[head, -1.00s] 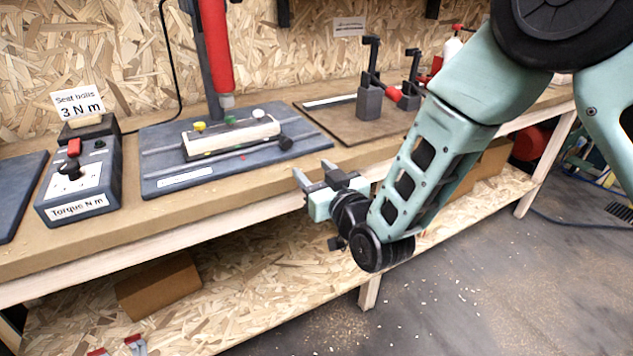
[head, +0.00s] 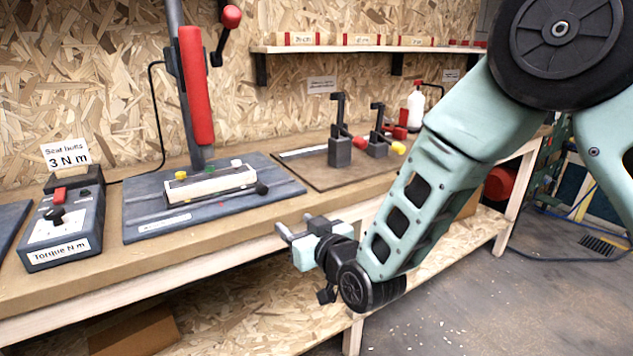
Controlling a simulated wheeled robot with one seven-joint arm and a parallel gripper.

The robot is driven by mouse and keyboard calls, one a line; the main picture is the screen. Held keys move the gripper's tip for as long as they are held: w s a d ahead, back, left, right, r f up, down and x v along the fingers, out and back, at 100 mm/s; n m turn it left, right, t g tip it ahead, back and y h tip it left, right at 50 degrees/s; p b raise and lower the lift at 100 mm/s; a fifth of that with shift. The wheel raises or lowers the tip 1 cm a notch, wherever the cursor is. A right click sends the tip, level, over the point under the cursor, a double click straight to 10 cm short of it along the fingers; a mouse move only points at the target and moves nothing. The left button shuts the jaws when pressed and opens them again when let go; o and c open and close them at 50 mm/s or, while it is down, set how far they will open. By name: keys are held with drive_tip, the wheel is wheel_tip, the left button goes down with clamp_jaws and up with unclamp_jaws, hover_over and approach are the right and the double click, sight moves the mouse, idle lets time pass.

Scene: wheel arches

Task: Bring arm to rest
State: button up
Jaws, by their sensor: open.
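My gripper (head: 288,232) is open and empty at the end of my pale green arm. It hangs in front of the workbench (head: 230,220), near its front edge, with the fingers pointing left and toward the bench. The arm is folded, coming down from the upper right. Nothing is between the fingers.
A press with a red handle (head: 197,85) stands on a dark base plate (head: 140,215) holding a white block (head: 210,184). A torque box (head: 63,228) is at left. Clamps (head: 340,150) stand on a brown board at right. A shelf (head: 350,48) hangs behind. Open floor (head: 470,300) lies at right.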

drive_tip(key=s+d+r+g+h+p, duration=0.2)
drive_tip(key=s+d, duration=0.4)
drive_tip(key=s, duration=0.4)
drive_tip(key=s+d+r+g+h+p, duration=0.3)
drive_tip(key=s+d+g, duration=0.3)
drive_tip(key=s, duration=0.4)
drive_tip(key=s+d+r+g+h+p, duration=0.2)
drive_tip(key=s+d+r+g+h, duration=0.2)
drive_tip(key=s+d, duration=0.4)
drive_tip(key=s+r+g, duration=0.1)
drive_tip(key=s, duration=0.2)
drive_tip(key=shift+d+n, duration=0.2)
drive_tip(key=shift+n, duration=0.1)
drive_tip(key=shift+c, duration=0.3)
